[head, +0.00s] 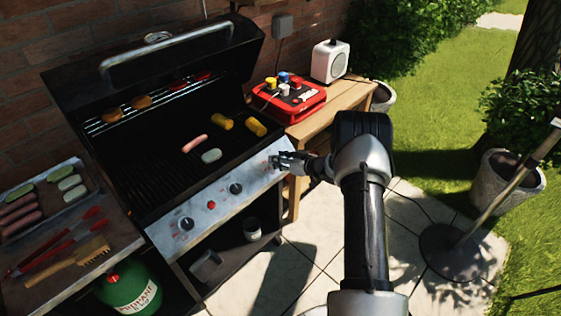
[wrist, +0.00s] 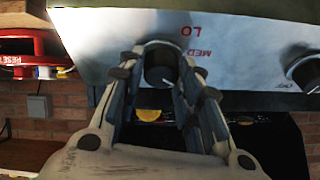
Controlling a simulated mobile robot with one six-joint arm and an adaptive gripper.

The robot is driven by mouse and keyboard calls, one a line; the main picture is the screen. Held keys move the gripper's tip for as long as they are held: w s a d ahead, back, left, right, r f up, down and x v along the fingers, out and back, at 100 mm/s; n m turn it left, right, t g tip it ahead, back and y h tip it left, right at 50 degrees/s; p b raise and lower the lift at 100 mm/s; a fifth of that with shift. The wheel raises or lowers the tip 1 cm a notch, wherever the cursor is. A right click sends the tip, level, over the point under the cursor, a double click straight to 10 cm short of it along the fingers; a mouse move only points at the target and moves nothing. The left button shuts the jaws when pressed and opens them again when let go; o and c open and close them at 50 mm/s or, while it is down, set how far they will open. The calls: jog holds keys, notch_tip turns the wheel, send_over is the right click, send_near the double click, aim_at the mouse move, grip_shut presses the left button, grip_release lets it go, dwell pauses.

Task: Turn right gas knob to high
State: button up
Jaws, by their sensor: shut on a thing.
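The right gas knob (wrist: 161,66) is a round black knob on the grill's silver front panel (wrist: 240,50). In the wrist view, which looks upside down, red LO and MED lettering shows beside it. A white pointer line on the knob points toward the lower right of that picture. My gripper (wrist: 160,78) has one finger on each side of the knob and is shut on it. In the head view my gripper (head: 284,161) is at the panel's right end and hides most of this knob.
The middle knob (head: 235,188), a red button (head: 211,205) and the left knob (head: 186,223) sit further left on the panel. The grill lid (head: 160,60) is open, with food on the grates. A wooden table (head: 335,100) with a red device (head: 290,100) stands right of the grill.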

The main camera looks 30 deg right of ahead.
jog(key=shift+n, duration=0.6)
jog(key=o, duration=1)
jog(key=shift+r, duration=0.1)
jog(key=v, duration=1.2)
jog(key=shift+w, duration=0.1)
